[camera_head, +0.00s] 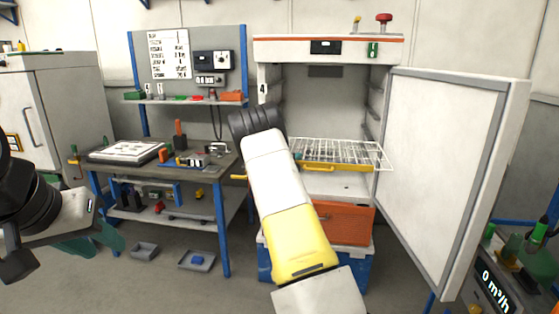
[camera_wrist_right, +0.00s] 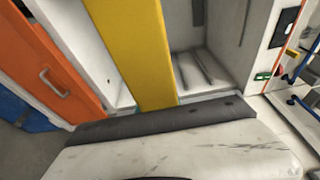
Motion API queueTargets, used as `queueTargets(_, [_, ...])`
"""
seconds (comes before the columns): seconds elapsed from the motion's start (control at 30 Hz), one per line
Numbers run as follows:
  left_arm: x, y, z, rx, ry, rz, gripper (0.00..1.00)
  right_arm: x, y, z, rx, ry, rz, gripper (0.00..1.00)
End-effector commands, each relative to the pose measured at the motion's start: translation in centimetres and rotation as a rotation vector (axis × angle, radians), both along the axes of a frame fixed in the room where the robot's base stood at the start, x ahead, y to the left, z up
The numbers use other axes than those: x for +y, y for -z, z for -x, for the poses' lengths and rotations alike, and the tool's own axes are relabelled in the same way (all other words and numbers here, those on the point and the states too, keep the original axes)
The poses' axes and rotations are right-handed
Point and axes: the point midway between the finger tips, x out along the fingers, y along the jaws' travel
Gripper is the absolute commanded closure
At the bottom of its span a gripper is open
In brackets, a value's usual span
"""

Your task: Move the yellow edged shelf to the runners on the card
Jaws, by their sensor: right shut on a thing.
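The yellow edged shelf (camera_head: 345,154) is a white wire rack with a yellow front strip, at the opening of the white cabinet (camera_head: 330,50). My right arm covers its left part, and a short yellow end shows left of the arm. In the right wrist view the yellow edge (camera_wrist_right: 140,45) runs down into my right gripper (camera_wrist_right: 150,112), which is shut on it. The head view hides that gripper behind the arm. Runners (camera_head: 375,110) show on the inner right wall. The card (camera_head: 169,54) hangs on the workbench board; its writing is too small to read. My left gripper (camera_head: 75,215) is at the left edge, away from the shelf; its fingers are unclear.
The cabinet door (camera_head: 440,160) stands wide open at the right. An orange drawer front (camera_head: 345,222) and a blue box lie below the shelf. The workbench (camera_head: 215,165) with tools stands left of the cabinet. Small trays lie on the floor; a meter (camera_head: 498,290) stands at the lower right.

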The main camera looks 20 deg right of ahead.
Motion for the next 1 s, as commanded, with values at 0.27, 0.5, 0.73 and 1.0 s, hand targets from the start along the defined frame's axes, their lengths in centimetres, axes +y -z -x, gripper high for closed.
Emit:
queueTargets(0.27, [0.0, 0.0, 0.0, 0.000, 0.000, 0.000, 0.64, -0.1, -0.9, -0.1, -0.005, 0.001, 0.002, 1.00])
queueTargets(0.5, [0.0, 0.0, 0.0, 0.000, 0.000, 0.000, 0.64, -0.1, -1.5, -0.1, -0.003, 0.000, 0.003, 1.00])
queueTargets(0.73, [0.0, 0.0, 0.0, 0.000, 0.000, 0.000, 0.64, -0.1, -2.2, -0.1, -0.004, 0.000, 0.002, 1.00])
queueTargets(1.0, [0.0, 0.0, 0.0, 0.000, 0.000, 0.000, 0.64, -0.1, -2.7, -0.1, -0.004, 0.000, 0.002, 1.00])
